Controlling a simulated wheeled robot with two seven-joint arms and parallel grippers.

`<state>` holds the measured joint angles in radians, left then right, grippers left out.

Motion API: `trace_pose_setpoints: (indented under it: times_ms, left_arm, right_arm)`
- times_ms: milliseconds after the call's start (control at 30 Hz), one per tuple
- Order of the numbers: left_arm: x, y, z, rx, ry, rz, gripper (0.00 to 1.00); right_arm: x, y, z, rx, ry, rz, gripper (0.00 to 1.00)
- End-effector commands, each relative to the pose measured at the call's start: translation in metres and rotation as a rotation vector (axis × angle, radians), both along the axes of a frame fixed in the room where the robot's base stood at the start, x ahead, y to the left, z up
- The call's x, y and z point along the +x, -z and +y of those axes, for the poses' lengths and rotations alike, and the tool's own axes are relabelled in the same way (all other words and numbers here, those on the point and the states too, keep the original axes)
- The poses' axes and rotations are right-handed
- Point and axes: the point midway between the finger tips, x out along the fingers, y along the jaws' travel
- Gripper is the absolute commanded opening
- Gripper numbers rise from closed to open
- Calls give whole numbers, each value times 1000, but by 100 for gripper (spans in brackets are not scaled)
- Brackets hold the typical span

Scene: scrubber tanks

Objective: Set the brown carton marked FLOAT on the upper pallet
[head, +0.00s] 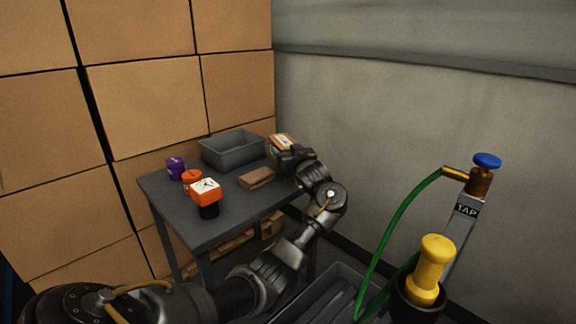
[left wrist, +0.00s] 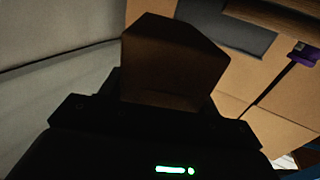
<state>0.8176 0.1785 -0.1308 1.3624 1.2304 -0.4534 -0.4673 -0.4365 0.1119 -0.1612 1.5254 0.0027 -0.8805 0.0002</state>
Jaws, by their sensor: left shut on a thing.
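A small brown carton (head: 282,141) with a pale label on top is at the far right corner of the table in the head view. My left gripper (head: 285,154) is shut on it, with the arm reaching in from the front. The left wrist view shows the carton (left wrist: 172,62) dark and boxy between the jaws (left wrist: 168,103). I cannot read its marking. A wooden pallet (head: 232,244) shows low behind the table legs; I cannot tell whether it is the upper one. My right gripper is not in view.
The dark table (head: 225,225) bears a grey bin (head: 233,149), a flat brown block (head: 256,178), a purple canister (head: 176,168) and orange-topped items (head: 205,191). Large cartons (head: 145,105) are stacked behind. A tap post (head: 462,220), green hose (head: 392,230) and yellow-capped part (head: 431,272) stand at right.

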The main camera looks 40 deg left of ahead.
Motion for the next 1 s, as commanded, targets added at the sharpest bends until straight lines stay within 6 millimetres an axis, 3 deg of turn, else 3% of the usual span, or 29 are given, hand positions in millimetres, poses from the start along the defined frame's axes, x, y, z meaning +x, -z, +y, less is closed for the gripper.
trace_pose_setpoints:
  times_ms: [333, 600, 1000]
  left_arm:
    - [13, 14, 3, 2, 1, -2, 31]
    - [16, 47, 5, 3, 0, 0, 31]
    - [16, 52, 4, 0, 0, -2, 31]
  right_arm:
    - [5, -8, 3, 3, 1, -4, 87]
    - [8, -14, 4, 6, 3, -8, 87]
    - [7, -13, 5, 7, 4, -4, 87]
